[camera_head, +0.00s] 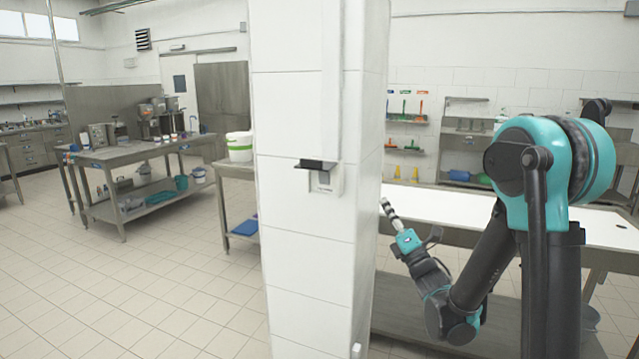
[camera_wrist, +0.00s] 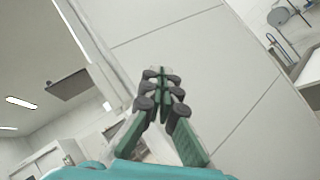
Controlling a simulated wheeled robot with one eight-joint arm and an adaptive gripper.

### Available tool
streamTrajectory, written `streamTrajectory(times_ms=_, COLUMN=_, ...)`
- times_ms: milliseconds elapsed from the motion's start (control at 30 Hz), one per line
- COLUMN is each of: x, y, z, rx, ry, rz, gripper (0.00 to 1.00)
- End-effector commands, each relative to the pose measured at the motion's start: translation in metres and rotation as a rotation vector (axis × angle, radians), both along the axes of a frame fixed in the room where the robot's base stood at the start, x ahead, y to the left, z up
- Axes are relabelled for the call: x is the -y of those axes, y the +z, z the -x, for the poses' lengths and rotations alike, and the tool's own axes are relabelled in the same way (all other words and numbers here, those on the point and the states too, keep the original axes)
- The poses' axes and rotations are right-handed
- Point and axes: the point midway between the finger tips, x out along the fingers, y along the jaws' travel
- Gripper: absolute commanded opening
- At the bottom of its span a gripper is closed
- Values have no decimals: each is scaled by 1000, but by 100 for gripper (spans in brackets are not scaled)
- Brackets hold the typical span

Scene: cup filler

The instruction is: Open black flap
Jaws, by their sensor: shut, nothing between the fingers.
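The black flap (camera_head: 316,164) is on a small white wall box (camera_head: 325,180) on the tiled pillar (camera_head: 305,225) in the head view. It sticks out from the top of the box, and the box front shows below it. My gripper (camera_head: 384,203) is to the right of the pillar, lower than the flap and apart from it. In the wrist view my gripper (camera_wrist: 160,72) is shut and empty, its fingertips together before white tiles.
A white-topped table (camera_head: 460,212) stands behind my arm at the right. A white bucket (camera_head: 239,146) sits on a table left of the pillar. A steel bench (camera_head: 140,150) stands farther left. The tiled floor (camera_head: 130,270) at the front left is clear.

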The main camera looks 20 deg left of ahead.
Motion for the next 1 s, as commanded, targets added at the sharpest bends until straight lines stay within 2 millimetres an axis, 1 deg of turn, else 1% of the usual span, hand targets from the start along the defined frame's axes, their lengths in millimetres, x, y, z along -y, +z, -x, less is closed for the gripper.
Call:
streamTrajectory(times_ms=33, x=-22, y=1, z=13, rx=121, ry=30, rz=41, gripper=0)
streamTrajectory(times_ms=100, x=-45, y=1, z=37, rx=297, ry=62, rz=88, gripper=0)
streamTrajectory(times_ms=200, x=-70, y=-5, z=70, rx=509, ry=95, rz=127, gripper=0)
streamTrajectory(times_ms=300, x=-84, y=-12, z=96, rx=660, ry=115, rz=141, gripper=0)
streamTrajectory(times_ms=400, x=-90, y=-17, z=111, rx=746, ry=123, rz=143, gripper=0)
streamTrajectory(times_ms=533, x=-96, y=-15, z=118, rx=780, ry=127, rz=143, gripper=0)
streamTrajectory(times_ms=633, x=-104, y=-7, z=117, rx=779, ry=127, rz=143, gripper=0)
streamTrajectory(times_ms=767, x=-119, y=9, z=117, rx=777, ry=129, rz=141, gripper=0)
streamTrajectory(times_ms=1000, x=-153, y=43, z=114, rx=776, ry=128, rz=143, gripper=0)
